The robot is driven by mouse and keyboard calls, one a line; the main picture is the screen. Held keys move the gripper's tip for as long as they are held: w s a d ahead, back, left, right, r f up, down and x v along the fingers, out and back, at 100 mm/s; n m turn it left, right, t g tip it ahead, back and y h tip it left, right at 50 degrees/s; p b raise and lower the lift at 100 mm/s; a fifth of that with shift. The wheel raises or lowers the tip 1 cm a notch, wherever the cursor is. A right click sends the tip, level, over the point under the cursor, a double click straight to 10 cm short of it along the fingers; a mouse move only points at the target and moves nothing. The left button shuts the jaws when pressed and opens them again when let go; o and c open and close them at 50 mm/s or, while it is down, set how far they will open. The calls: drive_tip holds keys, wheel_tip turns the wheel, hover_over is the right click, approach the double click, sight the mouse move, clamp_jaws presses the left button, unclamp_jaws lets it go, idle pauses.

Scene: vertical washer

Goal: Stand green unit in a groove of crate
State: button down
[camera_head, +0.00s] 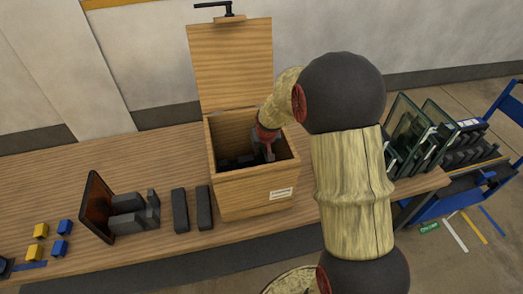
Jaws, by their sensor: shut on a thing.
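Dark green glass-like panels (408,128) stand on edge at the right end of the table, partly behind my arm. A wooden box (240,196) with a raised lid and a small white label stands mid-table. My gripper (267,151) reaches down inside this box, near its right side. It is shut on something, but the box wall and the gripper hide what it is. Dark pieces (232,163) lie low in the box. Black slotted holders (473,144) sit on a blue cart at the right; I cannot tell whether these are the crate's grooves.
A brown-orange panel (97,207) leans in a dark holder left of the box. Two dark bars (180,210) stand beside it, with yellow and blue blocks (41,230) at far left. The blue cart (500,170) is right of the table. The table's back left is clear.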

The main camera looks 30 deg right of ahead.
drive_tip(key=shift+w+r, duration=0.1)
drive_tip(key=c, duration=1.7)
unclamp_jaws()
drive_tip(key=shift+c, duration=0.2)
drive_tip(key=shift+o, duration=0.3)
drive_tip(key=shift+s+f, duration=0.2)
drive_tip(key=v, duration=1.1)
drive_tip(key=shift+r, duration=0.25)
drive_tip(key=shift+s+a+r, duration=0.25)
drive_tip(key=shift+r, duration=0.25)
drive_tip(key=shift+n+t, duration=0.5)
drive_tip(key=shift+n, duration=0.2)
drive_tip(key=s+a+r, duration=0.4)
drive_tip(key=s+a+r+b, duration=0.1)
drive_tip(key=s+a+r, duration=0.3)
drive_tip(key=s, duration=0.1)
drive_tip(key=shift+a, duration=0.1)
drive_tip(key=s+a+r+n, duration=0.1)
drive_tip(key=s+a, duration=0.2)
drive_tip(key=s, duration=0.5)
drive_tip(key=s+a+r+y+b, duration=0.1)
drive_tip(key=s+a, duration=0.3)
drive_tip(key=s, duration=0.4)
drive_tip(key=shift+n, duration=0.4)
drive_tip(key=shift+r, duration=0.2)
